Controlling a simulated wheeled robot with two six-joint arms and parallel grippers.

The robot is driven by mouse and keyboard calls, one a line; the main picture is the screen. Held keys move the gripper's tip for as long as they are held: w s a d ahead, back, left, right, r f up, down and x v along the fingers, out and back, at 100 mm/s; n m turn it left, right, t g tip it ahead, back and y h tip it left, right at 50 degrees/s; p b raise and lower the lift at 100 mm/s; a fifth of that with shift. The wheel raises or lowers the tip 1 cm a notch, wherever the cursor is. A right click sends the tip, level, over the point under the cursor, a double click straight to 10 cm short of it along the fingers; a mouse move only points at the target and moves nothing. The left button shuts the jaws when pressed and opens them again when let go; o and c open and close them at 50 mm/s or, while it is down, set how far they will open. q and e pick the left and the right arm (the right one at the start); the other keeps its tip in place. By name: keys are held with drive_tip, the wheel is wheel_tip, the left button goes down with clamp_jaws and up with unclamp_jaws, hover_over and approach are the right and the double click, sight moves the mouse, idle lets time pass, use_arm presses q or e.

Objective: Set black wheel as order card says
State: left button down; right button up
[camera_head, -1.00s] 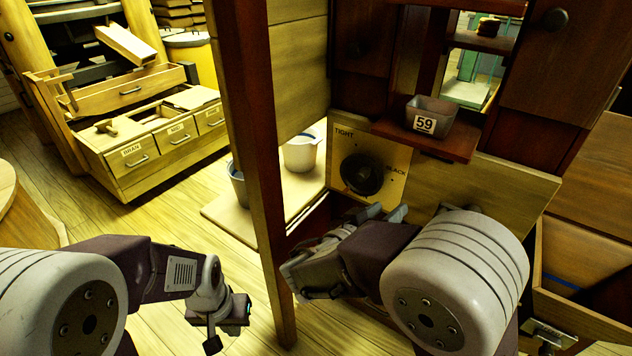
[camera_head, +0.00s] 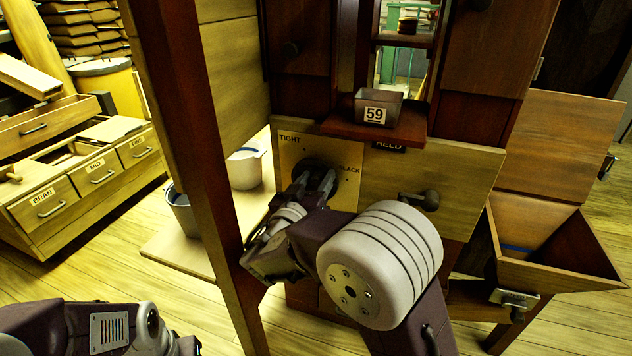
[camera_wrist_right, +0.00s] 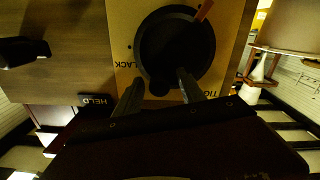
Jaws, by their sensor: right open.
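The black wheel (camera_head: 312,166) is mounted on a yellow plate (camera_head: 346,196) marked TIGHT at upper left and apparently SLACK at right. In the right wrist view the wheel (camera_wrist_right: 178,48) appears upside down, with an orange pointer (camera_wrist_right: 205,10) at its rim and a small dark knob (camera_wrist_right: 160,86) on its edge. My right gripper (camera_head: 318,180) is open in front of the wheel. Its two fingers (camera_wrist_right: 160,92) stand on either side of the knob; contact is unclear. They partly hide the wheel in the head view. My left gripper is out of view. No order card is readable.
A small bin marked 59 (camera_head: 377,108) sits on a shelf above the plate. A HELD label (camera_head: 389,147) and a dark handle (camera_head: 420,199) are to the right. A wooden post (camera_head: 190,150) stands left of my right arm. Buckets (camera_head: 245,168) stand behind it.

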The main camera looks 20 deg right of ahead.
clamp_jaws()
